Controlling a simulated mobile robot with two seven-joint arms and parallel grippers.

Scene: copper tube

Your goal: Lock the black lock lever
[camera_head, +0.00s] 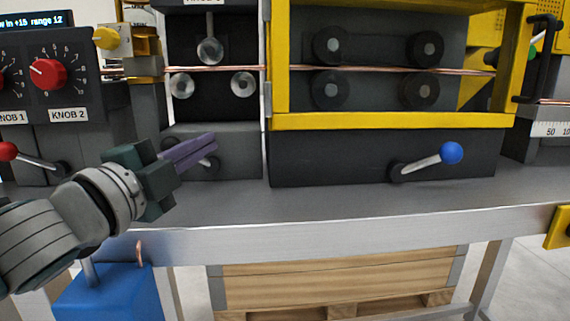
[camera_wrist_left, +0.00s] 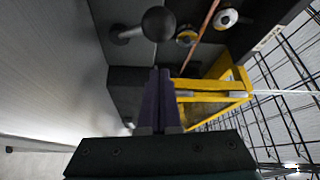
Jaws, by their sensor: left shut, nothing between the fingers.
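The black lock lever shows in the left wrist view as a dark ball knob (camera_wrist_left: 158,24) on a short grey shaft running left to its pivot. In the head view only part of the lever (camera_head: 207,163) shows, low on the grey housing; my purple fingers hide the rest. My left gripper (camera_head: 213,140) reaches in from the left in front of that housing, fingers together and empty. In the left wrist view the fingertips (camera_wrist_left: 161,70) are just short of the ball; I cannot tell if they touch. My right gripper is not in view.
A red-ball lever (camera_head: 8,151) stands left, a blue-ball lever (camera_head: 452,153) right. Above them are a knob panel (camera_head: 68,115), a yellow frame (camera_head: 390,121) and a copper tube (camera_head: 215,68). The bench front (camera_head: 330,206) is clear. A blue box (camera_head: 105,295) stands below.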

